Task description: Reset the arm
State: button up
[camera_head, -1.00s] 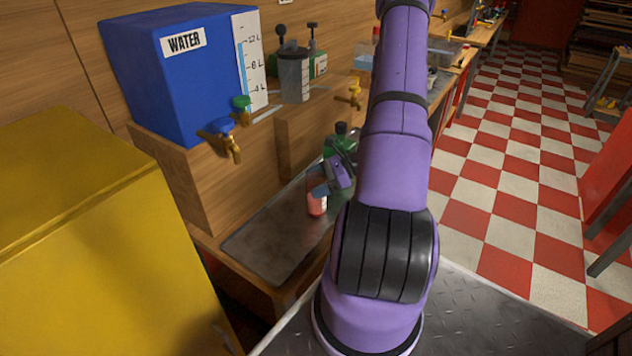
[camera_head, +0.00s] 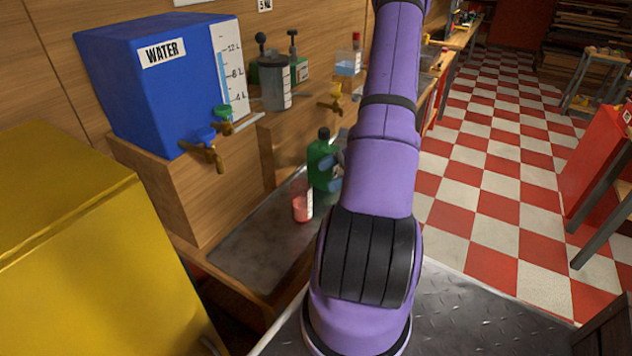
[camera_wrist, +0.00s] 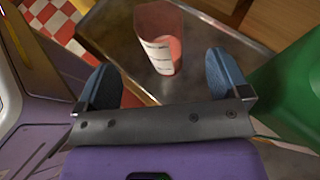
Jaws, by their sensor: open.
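My gripper (camera_wrist: 162,80) is open, with its two blue-grey fingers spread apart and nothing between them. In the wrist view a clear cup with red contents and a white marked label (camera_wrist: 158,40) stands on the metal counter beyond the fingertips, apart from them. In the head view the same cup (camera_head: 302,208) stands on the counter, and my gripper (camera_head: 335,170) is just right of and behind it, partly hidden by my purple arm. A green bottle with a dark cap (camera_head: 320,162) stands beside my gripper; it also shows at the right in the wrist view (camera_wrist: 292,90).
A blue water tank (camera_head: 150,95) with taps sits on a wooden shelf above the counter (camera_head: 250,245). A grey jug (camera_head: 274,82) stands on the back ledge. A yellow cabinet (camera_head: 75,240) fills the left front. The checkered floor (camera_head: 490,180) at right is open.

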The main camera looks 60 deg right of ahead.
jog(key=shift+s+d+r, duration=0.25)
jog(key=shift+s+d, duration=0.15)
jog(key=shift+d, duration=0.05)
jog(key=w+a+r+n+g+h, duration=0.2)
jog(key=w+a+r+n+g, duration=0.15)
jog(key=a+r+n, duration=0.5)
jog(key=w+a+r+n+g+h, duration=0.1)
jog(key=w+a+r+n+g, duration=0.3)
jog(key=a+r, duration=0.75)
jog(key=s+a+r+n+t+h, duration=0.4)
jog(key=s+a+r+n+h, duration=0.3)
jog(key=s+a+r+n, duration=0.6)
jog(key=shift+a+r, duration=0.55)
jog(key=shift+r, duration=0.7)
jog(key=shift+n, duration=0.25)
